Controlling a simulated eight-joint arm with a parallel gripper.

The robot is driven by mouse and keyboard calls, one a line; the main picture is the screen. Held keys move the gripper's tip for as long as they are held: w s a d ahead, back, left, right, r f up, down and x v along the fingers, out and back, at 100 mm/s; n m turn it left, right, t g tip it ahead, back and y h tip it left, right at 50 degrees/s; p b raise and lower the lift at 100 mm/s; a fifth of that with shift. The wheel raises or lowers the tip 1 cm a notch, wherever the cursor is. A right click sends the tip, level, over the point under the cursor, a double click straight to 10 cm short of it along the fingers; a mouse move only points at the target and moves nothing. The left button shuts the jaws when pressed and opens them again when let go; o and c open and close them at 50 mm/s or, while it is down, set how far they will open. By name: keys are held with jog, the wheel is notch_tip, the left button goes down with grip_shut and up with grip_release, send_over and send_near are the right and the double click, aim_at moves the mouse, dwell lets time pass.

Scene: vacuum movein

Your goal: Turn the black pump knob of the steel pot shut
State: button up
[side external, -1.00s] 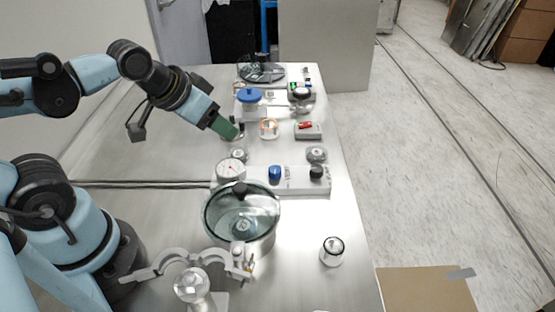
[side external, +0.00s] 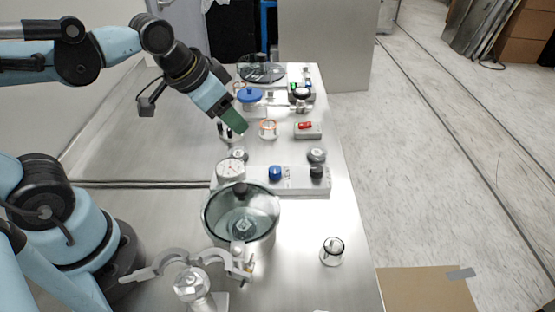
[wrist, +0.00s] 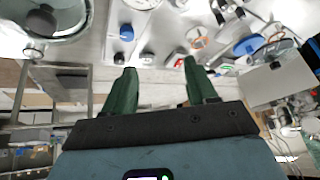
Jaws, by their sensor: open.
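The steel pot (side external: 240,240) with its glass lid stands on the bench in the lower middle of the side view; part of it shows at the upper left of the wrist view (wrist: 75,25). Behind it a grey block carries a black knob (side external: 316,172) at its right end and a blue knob (side external: 275,172) to its left. In the wrist view the blue knob (wrist: 126,33) shows just beyond my left finger. My gripper (side external: 239,127) is in the air behind the block, apart from both knobs. Its green fingers (wrist: 159,65) are spread with nothing between them.
A round gauge (side external: 231,170) stands at the block's left end. Further back are a red-switched box (side external: 307,130) and a blue-lidded vessel (side external: 250,96). The bench's right front is mostly clear.

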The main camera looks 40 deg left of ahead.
jog(key=w+d+r+m+g, duration=0.2)
jog(key=w+d+m+g, duration=0.1)
jog(key=w+d+m, duration=0.35)
jog(key=m+g, duration=0.3)
jog(key=m, duration=0.4)
send_near(317, 168)
notch_tip(317, 168, down, 9)
jog(key=shift+d+r, duration=0.15)
jog(key=shift+r, duration=0.05)
jog(key=c, duration=1.1)
jog(key=shift+o, duration=0.2)
